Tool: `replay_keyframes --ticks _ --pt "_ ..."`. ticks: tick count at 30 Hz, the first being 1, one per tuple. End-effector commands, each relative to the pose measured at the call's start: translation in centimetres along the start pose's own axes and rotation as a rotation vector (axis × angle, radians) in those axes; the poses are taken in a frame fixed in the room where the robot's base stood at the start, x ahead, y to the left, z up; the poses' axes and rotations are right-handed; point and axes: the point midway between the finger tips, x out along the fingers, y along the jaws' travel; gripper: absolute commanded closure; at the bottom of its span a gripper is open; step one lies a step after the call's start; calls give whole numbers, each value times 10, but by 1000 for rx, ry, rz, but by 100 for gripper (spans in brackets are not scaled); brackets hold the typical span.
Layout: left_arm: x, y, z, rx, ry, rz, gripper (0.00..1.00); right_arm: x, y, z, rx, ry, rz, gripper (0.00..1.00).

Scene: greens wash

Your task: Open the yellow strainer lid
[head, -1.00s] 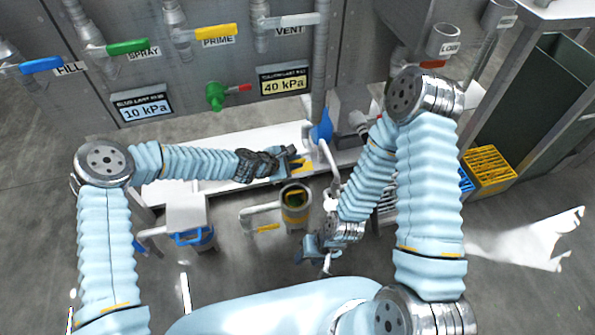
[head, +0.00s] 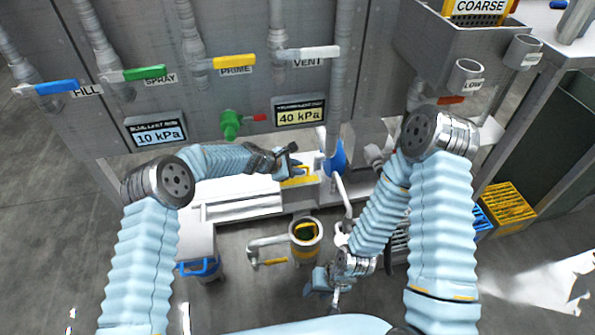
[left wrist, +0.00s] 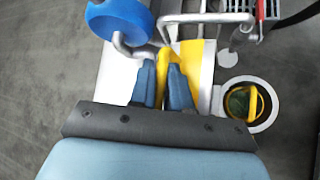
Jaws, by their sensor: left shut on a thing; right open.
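The yellow strainer pot (head: 305,241) stands low in the middle of the head view, its top open and a yellow basket inside. It also shows at the right of the left wrist view (left wrist: 251,83). A yellow piece, which looks like the lid's handle (head: 299,182), is at the white bench beyond the pot. My left gripper (head: 292,166) is shut on it; the left wrist view shows yellow between the blue fingers (left wrist: 163,72). The lid's full outline is partly hidden. My right gripper (head: 321,284) is open, low and just right of the pot.
A blue round part (head: 335,158) stands close right of my left gripper. A yellow-handled valve (head: 273,261) adjoins the open pot. Yellow crate (head: 508,207) is at right. Bare white bench (head: 238,190) lies left of the gripper.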

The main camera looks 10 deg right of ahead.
Motion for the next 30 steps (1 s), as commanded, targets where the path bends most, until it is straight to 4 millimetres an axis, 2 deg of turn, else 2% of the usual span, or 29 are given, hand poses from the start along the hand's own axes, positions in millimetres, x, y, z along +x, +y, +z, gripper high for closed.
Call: replay_keyframes --ticks 15,16,20,27,30 --pt "5 -4 4 1 -9 -11 100 2 1 0 1 1 1 57" --pt "5 -5 5 1 -10 -11 82 2 1 0 1 1 1 57" --pt "6 -5 5 1 -11 -12 64 2 1 0 1 1 1 57" --pt "3 -3 2 0 -6 -8 64 2 1 0 1 1 1 57" --pt "-4 -2 2 -1 -5 -6 64 1 1 0 1 1 1 57"
